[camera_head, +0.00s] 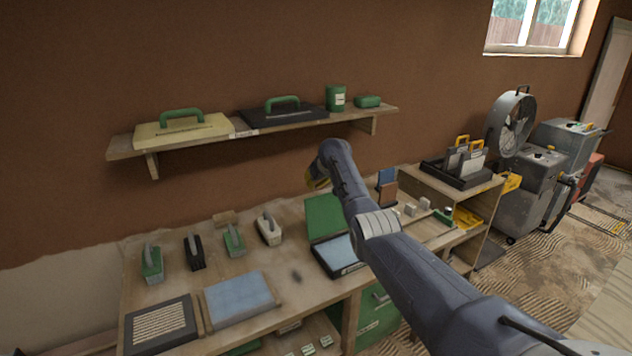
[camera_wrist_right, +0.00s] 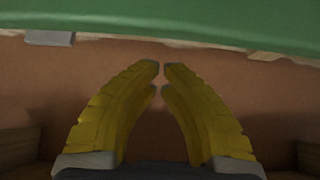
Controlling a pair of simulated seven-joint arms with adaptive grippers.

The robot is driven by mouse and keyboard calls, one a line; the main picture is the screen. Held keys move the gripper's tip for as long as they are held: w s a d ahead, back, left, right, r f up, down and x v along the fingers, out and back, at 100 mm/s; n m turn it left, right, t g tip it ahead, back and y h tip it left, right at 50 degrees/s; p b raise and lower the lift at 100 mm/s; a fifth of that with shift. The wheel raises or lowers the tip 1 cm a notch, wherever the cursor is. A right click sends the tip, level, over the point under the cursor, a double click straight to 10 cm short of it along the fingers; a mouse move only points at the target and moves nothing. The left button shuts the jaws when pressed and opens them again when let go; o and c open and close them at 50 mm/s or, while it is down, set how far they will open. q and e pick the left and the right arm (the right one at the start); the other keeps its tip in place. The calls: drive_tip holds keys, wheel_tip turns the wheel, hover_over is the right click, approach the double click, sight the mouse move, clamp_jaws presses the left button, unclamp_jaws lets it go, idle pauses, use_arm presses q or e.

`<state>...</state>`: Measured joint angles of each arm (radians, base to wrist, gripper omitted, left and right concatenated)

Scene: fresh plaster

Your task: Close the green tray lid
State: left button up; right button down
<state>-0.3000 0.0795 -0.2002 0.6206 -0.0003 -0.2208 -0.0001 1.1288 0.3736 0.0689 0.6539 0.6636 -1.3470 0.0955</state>
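The green tray lid (camera_head: 322,217) stands raised at the back of a dark tray (camera_head: 322,262) with a pale blue inside, on the bench. My right gripper (camera_head: 316,183) is above and behind the lid, its yellow fingers partly hidden by my arm in the head view. In the right wrist view, the yellow fingers (camera_wrist_right: 162,70) are curved together with their tips almost touching and nothing between them. A green surface (camera_wrist_right: 160,20), which looks like the lid, crosses the top of that view, apart from the fingertips. My left gripper is not in view.
Several handled tools, one a green float (camera_head: 234,240), stand on the bench at left. A blue pad (camera_head: 240,298) lies at the front. A wall shelf (camera_head: 290,122) holds more tools above. A stand with yellow-handled tools (camera_head: 466,160) is at right.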

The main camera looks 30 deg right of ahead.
drive_tip(key=shift+s+a+f, duration=0.1)
drive_tip(key=shift+s+f, duration=0.15)
drive_tip(key=shift+s, duration=0.55)
drive_tip(key=shift+s+f, duration=0.25)
drive_tip(key=shift+s, duration=0.5)
drive_tip(key=shift+a, duration=0.2)
